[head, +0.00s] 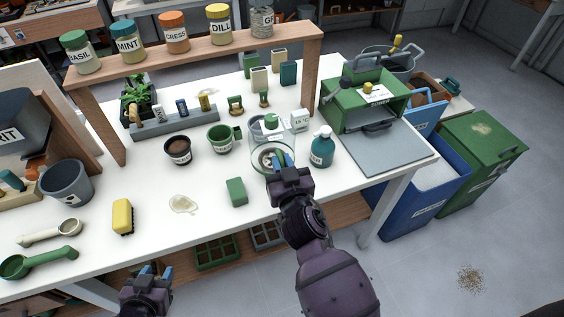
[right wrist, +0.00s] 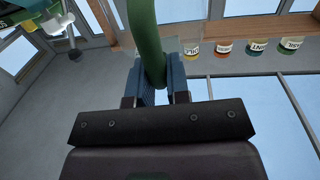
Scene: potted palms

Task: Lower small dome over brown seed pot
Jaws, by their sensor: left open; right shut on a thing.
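The small clear dome (head: 287,150) is in the head view, near the table's front right. My right gripper (head: 277,160) is in front of it; its blue fingers overlap the dome. In the right wrist view the right gripper (right wrist: 160,82) is shut on a curved green part (right wrist: 147,35), apparently the dome's handle. A round pale rim with brown inside shows through the dome; whether the dome touches anything beneath is unclear. The brown seed pot (head: 177,156), dark with a white label and soil, stands uncovered to the left. My left gripper (head: 150,278) is open and empty near the front edge.
A green pot (head: 219,142) stands between the brown pot and the dome. A teal pump bottle (head: 321,148) is close right of the dome. A green block (head: 236,191) and a yellow sponge (head: 122,216) lie in front. The jar shelf (head: 200,50) spans the back.

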